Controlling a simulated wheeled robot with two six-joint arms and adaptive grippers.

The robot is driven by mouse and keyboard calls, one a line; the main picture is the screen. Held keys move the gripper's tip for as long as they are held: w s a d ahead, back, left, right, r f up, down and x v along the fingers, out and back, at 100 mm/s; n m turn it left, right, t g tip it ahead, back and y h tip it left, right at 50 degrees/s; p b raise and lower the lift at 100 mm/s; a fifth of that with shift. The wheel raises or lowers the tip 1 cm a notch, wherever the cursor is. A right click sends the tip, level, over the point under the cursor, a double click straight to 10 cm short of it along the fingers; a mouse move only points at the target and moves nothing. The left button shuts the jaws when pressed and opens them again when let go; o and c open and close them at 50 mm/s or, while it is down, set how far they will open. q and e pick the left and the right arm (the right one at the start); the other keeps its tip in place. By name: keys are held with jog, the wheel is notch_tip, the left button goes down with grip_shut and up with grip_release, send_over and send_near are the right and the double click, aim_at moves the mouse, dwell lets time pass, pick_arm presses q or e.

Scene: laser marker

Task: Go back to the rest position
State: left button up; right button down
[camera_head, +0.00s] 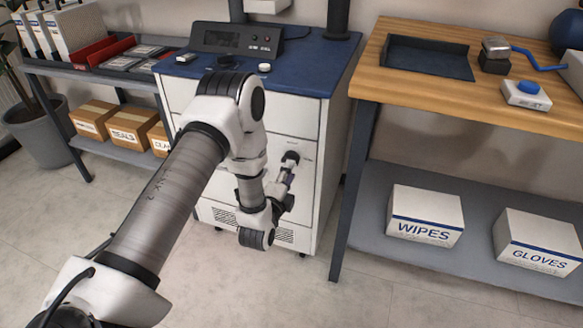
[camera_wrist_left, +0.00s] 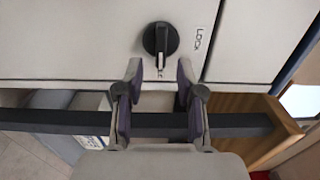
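My left arm reaches across the head view to the front of the white cabinet (camera_head: 295,122). My left gripper (camera_head: 287,174) is small there and partly hidden by my own wrist. I cannot tell whether a fingertip touches the panel. My right gripper is in neither view.
A wooden table (camera_head: 400,85) with a blue tray (camera_head: 428,57) stands right of the cabinet; its lower shelf holds WIPES (camera_head: 425,215) and GLOVES (camera_head: 537,243) boxes. A shelf with cartons (camera_head: 130,128) stands left. The floor in front is clear.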

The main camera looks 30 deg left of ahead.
pick_arm(q)
jog(key=shift+v, duration=2.35)
